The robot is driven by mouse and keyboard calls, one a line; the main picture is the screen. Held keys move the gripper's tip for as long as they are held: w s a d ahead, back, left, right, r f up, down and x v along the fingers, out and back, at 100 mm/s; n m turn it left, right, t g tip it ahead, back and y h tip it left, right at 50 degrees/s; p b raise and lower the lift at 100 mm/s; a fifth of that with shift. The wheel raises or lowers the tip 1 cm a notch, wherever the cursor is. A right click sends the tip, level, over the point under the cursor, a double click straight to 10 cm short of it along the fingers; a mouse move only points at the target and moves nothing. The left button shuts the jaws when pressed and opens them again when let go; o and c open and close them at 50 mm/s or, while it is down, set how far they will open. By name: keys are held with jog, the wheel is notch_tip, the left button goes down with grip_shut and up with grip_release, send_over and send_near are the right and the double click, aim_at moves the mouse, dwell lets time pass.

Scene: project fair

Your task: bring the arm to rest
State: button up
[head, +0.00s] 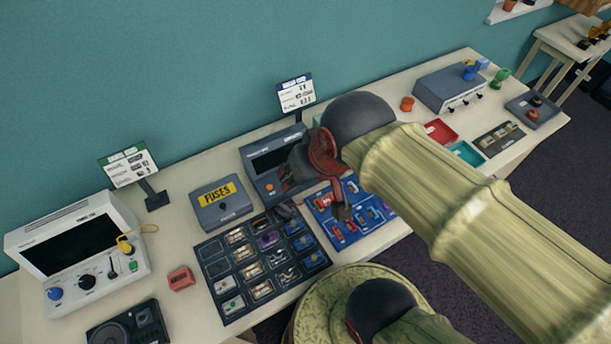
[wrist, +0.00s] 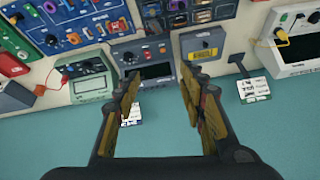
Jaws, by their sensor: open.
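My gripper (wrist: 163,92) is open in the wrist view, with nothing between its two fingers. Its fingers hang over the back of the table, near a dark-screened instrument (wrist: 146,58) and a grey FUSES box (wrist: 203,43). In the head view my gripper (head: 318,188) is partly hidden by my own wrist, above the table near the blue board (head: 345,237). My arm reaches in from the lower right across the table. I cannot tell the exact height of the fingers above the things below.
A dark compartment tray (head: 212,250) lies in front of the FUSES box. A white instrument (head: 82,246) and a sign stand (head: 157,198) are at the left. A grey box (head: 450,88), a red tray (head: 441,132) and a teal tray (head: 467,153) are at the right. The teal wall (head: 150,60) is close behind.

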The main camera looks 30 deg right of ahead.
jog(key=shift+s+r+n, duration=0.25)
jog(key=shift+s+n, duration=0.3)
jog(key=shift+n, duration=0.35)
